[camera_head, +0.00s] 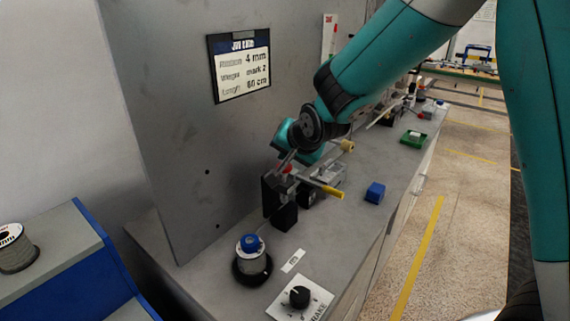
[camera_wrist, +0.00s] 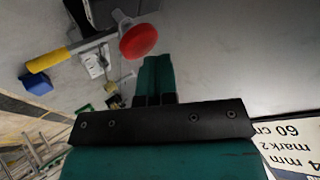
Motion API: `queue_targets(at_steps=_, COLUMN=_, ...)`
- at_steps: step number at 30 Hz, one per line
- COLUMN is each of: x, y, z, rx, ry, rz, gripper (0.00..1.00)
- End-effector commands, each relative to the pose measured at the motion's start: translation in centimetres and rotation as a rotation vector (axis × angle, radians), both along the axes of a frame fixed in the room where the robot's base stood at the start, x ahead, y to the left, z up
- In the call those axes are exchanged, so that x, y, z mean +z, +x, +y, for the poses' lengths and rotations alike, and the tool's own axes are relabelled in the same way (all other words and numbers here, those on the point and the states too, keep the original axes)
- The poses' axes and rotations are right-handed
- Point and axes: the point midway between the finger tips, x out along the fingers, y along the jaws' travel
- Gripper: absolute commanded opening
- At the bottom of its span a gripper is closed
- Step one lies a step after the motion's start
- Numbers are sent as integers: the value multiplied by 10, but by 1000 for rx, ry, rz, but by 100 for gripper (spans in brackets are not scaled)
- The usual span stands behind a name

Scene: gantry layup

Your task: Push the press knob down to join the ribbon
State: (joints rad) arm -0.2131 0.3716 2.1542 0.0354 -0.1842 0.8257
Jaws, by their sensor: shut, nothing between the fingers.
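The press knob is red and round. It shows in the wrist view (camera_wrist: 138,41), just ahead and left of my fingertips, and in the head view (camera_head: 287,169) on top of a black block (camera_head: 284,213). My gripper (camera_wrist: 155,60) is shut and empty, its teal fingers together beside the knob; a small gap or light contact cannot be told apart. In the head view my gripper (camera_head: 287,158) is right at the knob, partly hidden by my wrist. I cannot make out the ribbon at the press.
A yellow-handled lever (camera_head: 328,190) sticks out beside the press. A blue block (camera_head: 375,192) and a green tray (camera_head: 413,138) lie on the bench. A spool with a blue cap (camera_head: 252,258) and a brake dial (camera_head: 299,297) stand in front. A grey panel (camera_head: 190,130) with a job card (camera_head: 239,68) rises behind.

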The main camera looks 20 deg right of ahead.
Motion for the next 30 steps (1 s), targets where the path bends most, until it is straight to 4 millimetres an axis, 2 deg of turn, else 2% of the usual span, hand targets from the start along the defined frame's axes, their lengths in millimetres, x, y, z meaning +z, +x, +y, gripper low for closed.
queue_targets(at_steps=30, x=-15, y=-1, z=0, rx=1, ry=0, rz=4, gripper=0)
